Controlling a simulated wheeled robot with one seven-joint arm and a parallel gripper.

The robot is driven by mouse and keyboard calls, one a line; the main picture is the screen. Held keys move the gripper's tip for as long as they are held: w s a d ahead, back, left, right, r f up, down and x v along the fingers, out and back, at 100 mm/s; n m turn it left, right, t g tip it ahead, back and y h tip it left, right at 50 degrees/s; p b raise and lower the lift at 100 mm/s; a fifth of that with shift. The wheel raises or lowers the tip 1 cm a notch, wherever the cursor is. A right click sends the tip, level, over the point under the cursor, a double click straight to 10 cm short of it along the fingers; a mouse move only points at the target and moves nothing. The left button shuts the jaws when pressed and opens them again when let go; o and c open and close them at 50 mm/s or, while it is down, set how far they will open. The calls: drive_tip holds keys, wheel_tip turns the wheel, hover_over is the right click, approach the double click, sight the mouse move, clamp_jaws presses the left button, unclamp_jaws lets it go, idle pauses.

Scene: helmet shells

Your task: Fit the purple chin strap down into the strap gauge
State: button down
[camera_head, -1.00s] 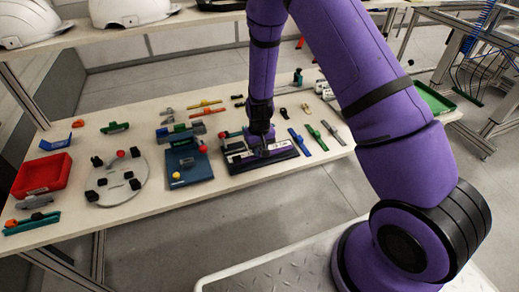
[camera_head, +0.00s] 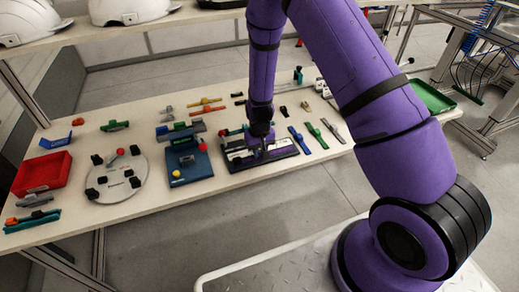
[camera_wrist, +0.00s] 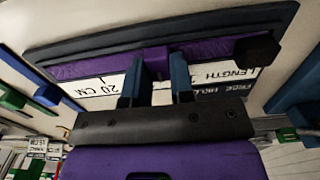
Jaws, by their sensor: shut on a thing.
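The purple chin strap (camera_wrist: 100,66) lies lengthwise along the strap gauge (camera_wrist: 72,49) in the wrist view. The gauge is a dark tray with a white label marked 20 CM and LENGTH; it also shows in the head view (camera_head: 240,167). My gripper (camera_wrist: 162,66) is shut on the raised middle part of the strap, one blue finger on each side. A black block (camera_wrist: 256,49) stands at the strap's right end. I cannot tell whether the strap is fully seated or slightly raised. In the head view my gripper (camera_head: 262,146) is over the gauge and partly hides it.
Blue, green and grey strips (camera_head: 317,135) lie right of the gauge. A blue board (camera_head: 190,180) with coloured knobs is to its left, then a round grey plate (camera_head: 115,187) with black blocks and a red bin (camera_head: 43,172). White helmet shells (camera_head: 130,10) stand on the shelf behind.

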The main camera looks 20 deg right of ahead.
drive_tip(key=c, duration=0.9)
unclamp_jaws()
wheel_tip(320, 180, up, 11)
drive_tip(key=shift+f, duration=0.15)
